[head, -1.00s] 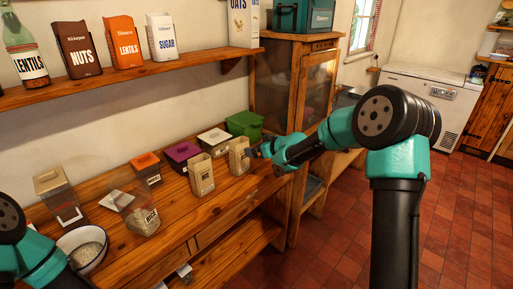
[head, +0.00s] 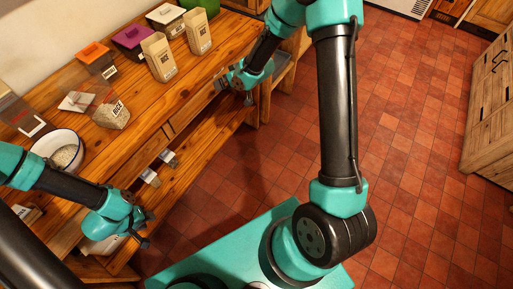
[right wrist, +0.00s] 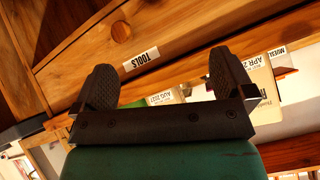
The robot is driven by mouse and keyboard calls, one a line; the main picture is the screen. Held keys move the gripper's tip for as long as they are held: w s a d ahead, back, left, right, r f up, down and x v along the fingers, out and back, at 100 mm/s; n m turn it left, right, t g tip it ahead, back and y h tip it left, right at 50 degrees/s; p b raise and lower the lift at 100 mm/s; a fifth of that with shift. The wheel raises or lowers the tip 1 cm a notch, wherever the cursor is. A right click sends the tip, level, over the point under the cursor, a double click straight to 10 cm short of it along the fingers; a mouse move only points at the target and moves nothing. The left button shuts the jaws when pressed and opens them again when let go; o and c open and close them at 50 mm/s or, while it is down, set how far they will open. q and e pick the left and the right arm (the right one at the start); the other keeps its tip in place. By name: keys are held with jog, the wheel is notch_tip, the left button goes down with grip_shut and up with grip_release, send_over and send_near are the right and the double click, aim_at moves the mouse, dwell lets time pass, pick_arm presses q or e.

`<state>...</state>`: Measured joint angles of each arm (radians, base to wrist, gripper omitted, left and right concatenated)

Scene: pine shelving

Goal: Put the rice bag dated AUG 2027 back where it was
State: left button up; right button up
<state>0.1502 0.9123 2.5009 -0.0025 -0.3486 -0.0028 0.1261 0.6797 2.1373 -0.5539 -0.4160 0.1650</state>
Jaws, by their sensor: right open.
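Two cream paper bags stand upright on the counter: a nearer one (head: 160,57) and a farther one (head: 198,32). Their dates are too small to read in the head view. In the right wrist view, which is upside down, an AUG 2027 label (right wrist: 160,98) shows between my fingers, partly hidden, and a bag reading APR (right wrist: 262,82) shows to the right. My right gripper (head: 233,93) is open and empty, in front of the counter's front edge, apart from both bags. My left gripper (head: 147,229) looks open and empty, low by the lower shelf.
The wooden counter (head: 195,85) also holds several lidded containers, a clear box with grain (head: 112,117) and a white bowl (head: 70,143). A drawer label reads TOOLS (right wrist: 141,58). A lower shelf (head: 180,185) runs beneath. The tiled floor (head: 410,130) is clear.

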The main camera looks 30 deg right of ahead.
jog(key=s+a+f+m+g, duration=0.1)
jog(key=s+f+g, duration=0.1)
jog(key=s+f, duration=0.3)
jog(key=s+a+f+m+g, duration=0.1)
jog(key=s+f+g, duration=0.2)
jog(key=s, duration=1.1)
jog(key=s+a+f+m+g+h, duration=0.1)
jog(key=s+a+f+g, duration=0.1)
jog(key=s+f, duration=0.6)
jog(key=shift+s+f+m, duration=0.25)
jog(key=shift+s+m, duration=0.15)
jog(key=shift+s, duration=0.45)
